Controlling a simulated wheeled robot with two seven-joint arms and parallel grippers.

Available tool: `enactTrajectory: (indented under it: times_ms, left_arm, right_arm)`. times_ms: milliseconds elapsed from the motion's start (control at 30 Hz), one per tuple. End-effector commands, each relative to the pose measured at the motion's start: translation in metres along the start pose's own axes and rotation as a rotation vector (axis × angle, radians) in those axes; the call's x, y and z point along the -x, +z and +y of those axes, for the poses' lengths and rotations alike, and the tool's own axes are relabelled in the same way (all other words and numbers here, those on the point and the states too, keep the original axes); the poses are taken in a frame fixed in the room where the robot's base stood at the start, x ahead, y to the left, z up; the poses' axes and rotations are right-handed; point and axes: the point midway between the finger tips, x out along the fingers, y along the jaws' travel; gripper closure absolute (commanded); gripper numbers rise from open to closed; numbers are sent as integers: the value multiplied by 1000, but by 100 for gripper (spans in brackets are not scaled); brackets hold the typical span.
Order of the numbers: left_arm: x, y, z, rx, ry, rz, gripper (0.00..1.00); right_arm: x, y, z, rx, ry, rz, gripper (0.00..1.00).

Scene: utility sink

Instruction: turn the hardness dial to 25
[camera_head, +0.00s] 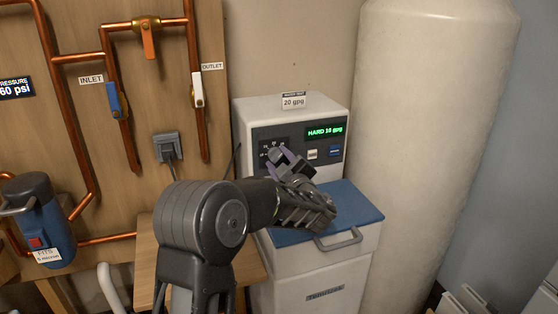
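The hardness dial (274,154) is on the dark control panel of the white softener unit (245,119), with small numbers around it. It is partly hidden by my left gripper (281,161). The gripper's fingertips are right at the dial, overlapping its lower right side; I cannot tell whether they touch it or how far apart they are. The green display (325,131) reads "HARD 10 gpg". A card (293,101) on top of the unit reads "20 gpg". My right gripper is not in view.
Two small buttons sit right of the dial, one white (312,154) and one blue (335,150). A tall white tank (420,120) stands close on the right. Copper pipes (75,130) run on the left board.

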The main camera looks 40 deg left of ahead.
Motion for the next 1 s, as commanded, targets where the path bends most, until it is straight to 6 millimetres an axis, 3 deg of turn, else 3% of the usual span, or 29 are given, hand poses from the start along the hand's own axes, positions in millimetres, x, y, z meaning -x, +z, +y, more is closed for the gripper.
enactTrajectory:
  times_ms: [167, 533, 1000]
  left_arm:
    - [0, -1, 0, 1, 1, 2, 43]
    - [7, -1, 1, 2, 2, 2, 43]
    - [73, 0, 0, 1, 1, 1, 43]
  right_arm:
    - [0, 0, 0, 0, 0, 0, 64]
    - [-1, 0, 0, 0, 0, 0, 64]
    - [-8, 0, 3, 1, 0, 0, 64]
